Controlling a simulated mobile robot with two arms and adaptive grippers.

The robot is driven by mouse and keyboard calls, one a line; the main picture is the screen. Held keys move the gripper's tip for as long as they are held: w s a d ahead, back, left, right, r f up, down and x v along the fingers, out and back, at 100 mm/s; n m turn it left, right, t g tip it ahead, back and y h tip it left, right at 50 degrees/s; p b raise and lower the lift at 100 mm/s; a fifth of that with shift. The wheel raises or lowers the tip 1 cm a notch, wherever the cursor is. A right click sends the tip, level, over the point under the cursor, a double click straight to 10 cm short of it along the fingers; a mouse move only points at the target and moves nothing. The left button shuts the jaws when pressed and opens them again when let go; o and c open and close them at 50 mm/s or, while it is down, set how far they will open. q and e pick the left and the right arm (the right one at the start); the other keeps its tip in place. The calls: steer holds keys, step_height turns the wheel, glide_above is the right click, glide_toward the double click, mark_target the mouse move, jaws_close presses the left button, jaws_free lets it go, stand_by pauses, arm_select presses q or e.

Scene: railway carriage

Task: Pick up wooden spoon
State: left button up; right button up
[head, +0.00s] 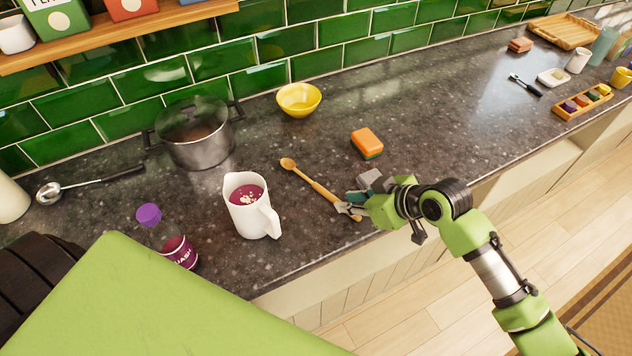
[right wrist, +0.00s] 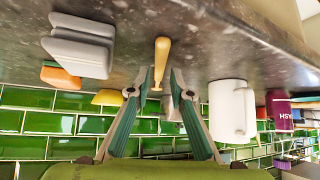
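The wooden spoon (head: 312,184) lies on the dark speckled counter, its bowl toward the back wall and its handle end toward the front edge. My right gripper (head: 350,206) is low at the handle end. In the right wrist view, where the scene is upside down, the handle (right wrist: 161,58) lies between the tips of the open right gripper (right wrist: 163,76), with a small gap visible beside it. The gripper partly hides the handle end in the head view. My left gripper is not in view.
A grey block (head: 370,179) sits close beside the right gripper. A white jug (head: 243,204) of purple liquid stands left of the spoon. An orange sponge (head: 367,141), yellow bowl (head: 299,98), lidded pot (head: 196,138) and purple-capped bottle (head: 176,247) are nearby. The counter's front edge is close.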

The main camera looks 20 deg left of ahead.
mark_target(318, 188)
steer(key=shift+x, duration=1.35)
jaws_close()
steer(key=shift+r, duration=0.15)
